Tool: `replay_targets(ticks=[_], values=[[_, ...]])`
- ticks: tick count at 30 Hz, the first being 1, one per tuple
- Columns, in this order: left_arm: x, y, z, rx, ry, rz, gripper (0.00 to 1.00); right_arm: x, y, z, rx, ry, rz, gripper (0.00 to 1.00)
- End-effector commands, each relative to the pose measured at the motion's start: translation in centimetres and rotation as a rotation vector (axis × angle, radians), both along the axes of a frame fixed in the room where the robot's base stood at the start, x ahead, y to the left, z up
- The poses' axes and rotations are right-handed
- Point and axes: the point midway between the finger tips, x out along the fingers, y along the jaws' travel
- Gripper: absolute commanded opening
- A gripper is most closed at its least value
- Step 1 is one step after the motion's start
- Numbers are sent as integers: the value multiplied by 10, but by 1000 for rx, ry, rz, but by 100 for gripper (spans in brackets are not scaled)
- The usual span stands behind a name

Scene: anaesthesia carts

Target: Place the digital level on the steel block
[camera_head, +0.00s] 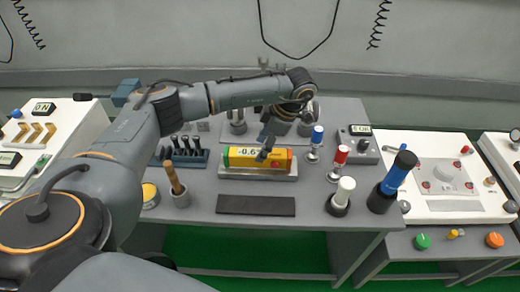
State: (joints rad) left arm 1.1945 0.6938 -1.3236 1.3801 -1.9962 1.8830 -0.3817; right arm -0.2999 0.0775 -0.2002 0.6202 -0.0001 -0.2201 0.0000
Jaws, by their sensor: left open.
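The digital level (240,158) is a yellow bar with a green left end, a red-orange right end and a display reading about -0.6. It lies lengthwise on the pale steel block (258,174), whose front edge shows beneath it. My left gripper (265,151) points down at the middle of the level, its fingers open and partly covering the level's front. Whether a finger touches the level is hard to tell. My right gripper is out of view.
A dark flat strip (256,205) lies in front of the block. A tool rack (185,158) and a pot with a wooden handle (180,198) stand left. Blue-, red- and white-topped pieces (340,195) and a blue-black cylinder (393,182) stand right.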

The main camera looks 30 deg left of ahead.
Motion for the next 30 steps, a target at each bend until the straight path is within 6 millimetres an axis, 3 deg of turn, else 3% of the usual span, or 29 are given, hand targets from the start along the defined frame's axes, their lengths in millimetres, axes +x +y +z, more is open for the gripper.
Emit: replay_targets(ticks=[12, 18, 30], values=[[18, -28, 80, 1, -4, -2, 62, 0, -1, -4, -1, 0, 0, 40], [20, -33, 92, 1, -1, -2, 62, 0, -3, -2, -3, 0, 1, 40], [20, -33, 93, 0, 0, -1, 62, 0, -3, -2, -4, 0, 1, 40]])
